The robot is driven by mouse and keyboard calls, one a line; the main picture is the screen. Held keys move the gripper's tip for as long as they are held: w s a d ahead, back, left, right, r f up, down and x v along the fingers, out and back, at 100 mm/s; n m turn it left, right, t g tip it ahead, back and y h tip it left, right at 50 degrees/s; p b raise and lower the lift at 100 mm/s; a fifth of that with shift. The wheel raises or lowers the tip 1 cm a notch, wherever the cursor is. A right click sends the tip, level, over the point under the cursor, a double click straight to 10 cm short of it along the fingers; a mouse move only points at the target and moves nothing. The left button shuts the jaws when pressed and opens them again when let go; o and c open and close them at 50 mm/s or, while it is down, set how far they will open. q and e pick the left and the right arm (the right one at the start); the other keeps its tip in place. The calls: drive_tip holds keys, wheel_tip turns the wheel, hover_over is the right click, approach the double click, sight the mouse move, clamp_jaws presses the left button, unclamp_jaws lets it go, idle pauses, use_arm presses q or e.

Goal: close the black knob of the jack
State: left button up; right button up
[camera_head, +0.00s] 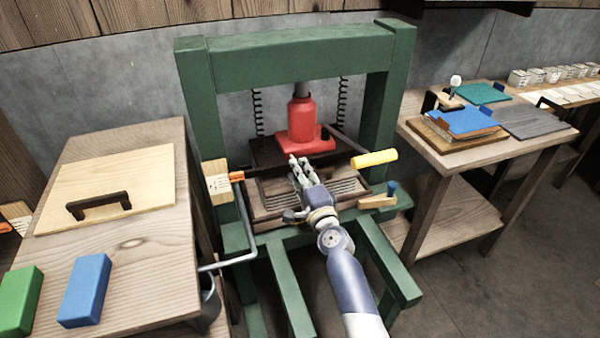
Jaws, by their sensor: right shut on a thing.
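The red jack (302,118) stands upright under the top beam of the green press frame (290,68). A lever with a yellow handle (374,158) reaches out to the right of the jack. My right gripper (298,162) reaches up from the bottom of the picture, its fingertips at the front of the jack's red base. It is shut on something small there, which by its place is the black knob. The fingers hide the knob, so its turn cannot be seen. My left gripper is not in view.
A dark tray (262,201) with a slatted bed lies below my right gripper. A wooden table on the left holds a board with a black handle (98,205), a green block (20,300) and a blue block (84,290). A bench with panels (470,122) stands at right.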

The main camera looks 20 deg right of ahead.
drive_tip(key=shift+m, duration=0.6)
drive_tip(key=o, duration=1.1)
drive_tip(key=shift+o, duration=0.2)
drive_tip(key=shift+s, duration=0.1)
drive_tip(key=s, duration=1.1)
drive_tip(key=shift+s+d+f, duration=0.2)
drive_tip(key=shift+s+f, duration=0.1)
drive_tip(key=shift+s, duration=0.1)
